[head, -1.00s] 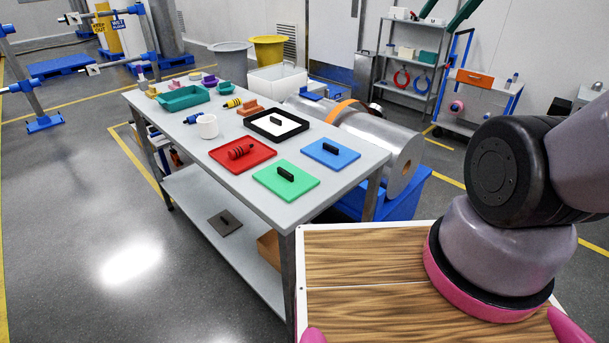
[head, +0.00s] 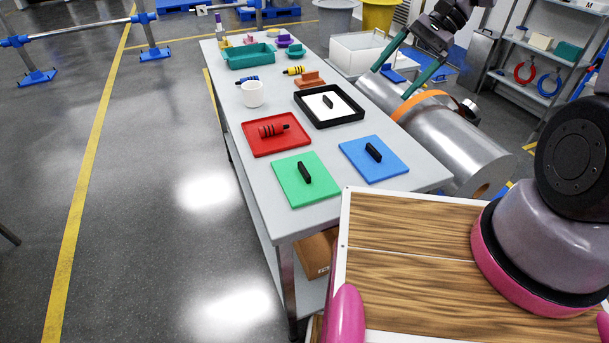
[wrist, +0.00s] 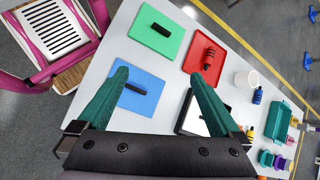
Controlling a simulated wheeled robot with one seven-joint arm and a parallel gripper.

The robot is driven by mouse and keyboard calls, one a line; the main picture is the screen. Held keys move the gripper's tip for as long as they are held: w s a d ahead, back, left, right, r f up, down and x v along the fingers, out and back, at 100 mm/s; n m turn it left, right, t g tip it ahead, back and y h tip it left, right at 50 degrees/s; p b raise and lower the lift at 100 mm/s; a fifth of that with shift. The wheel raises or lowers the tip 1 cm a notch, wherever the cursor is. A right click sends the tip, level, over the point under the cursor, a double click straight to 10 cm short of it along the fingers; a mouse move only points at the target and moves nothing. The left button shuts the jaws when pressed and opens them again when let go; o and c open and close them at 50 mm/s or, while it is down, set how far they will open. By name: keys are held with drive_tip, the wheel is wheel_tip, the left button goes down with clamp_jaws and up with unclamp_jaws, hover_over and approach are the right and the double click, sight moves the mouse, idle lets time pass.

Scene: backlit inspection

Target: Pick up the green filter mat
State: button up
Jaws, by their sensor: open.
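The green filter mat (head: 305,180) is a flat square with a black bar handle on top. It lies at the near end of the table in the head view, left of the blue mat (head: 373,159) and in front of the red mat (head: 291,144). The green mat also shows at the top of the wrist view (wrist: 171,45). My gripper (wrist: 158,80) has teal fingers spread apart with nothing between them. In the head view my gripper (head: 408,68) is raised at the upper right, beyond the table. It is apart from the green mat.
A black-rimmed tray (head: 351,121) with a white mat lies behind the blue mat. A white cup (head: 252,94), a red-and-black striped piece on the red mat, and a teal bin (head: 250,62) stand farther along the table (head: 228,122). A metal cylinder (head: 455,140) lies to the right.

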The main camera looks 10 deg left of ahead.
sight(304, 169)
drive_tip(key=s+a+f+m+g+y, duration=0.1)
drive_tip(key=a+f, duration=0.2)
drive_tip(key=f, duration=0.2)
drive_tip(key=s+a+f+m+g+y, duration=0.1)
drive_tip(key=a+f+m, duration=0.1)
drive_tip(key=f, duration=0.4)
drive_tip(key=s+a+f+m+g+y, duration=0.1)
drive_tip(key=a+f+g+y, duration=0.1)
drive_tip(key=a+f, duration=0.2)
drive_tip(key=shift+s+a+f+m, duration=0.1)
drive_tip(key=shift+a+f+m, duration=0.05)
drive_tip(key=shift+f, duration=0.3)
drive_tip(key=shift+s+a+f+m, duration=0.1)
drive_tip(key=shift+a+f+m, duration=0.05)
drive_tip(key=shift+f, duration=0.25)
drive_tip(key=x, duration=0.5)
drive_tip(key=shift+s+a+f, duration=0.1)
drive_tip(key=shift+a+f, duration=0.1)
drive_tip(key=shift+f, duration=0.1)
drive_tip(key=shift+x, duration=2.9)
drive_tip(key=c, duration=1.2)
drive_tip(key=shift+c, duration=0.2)
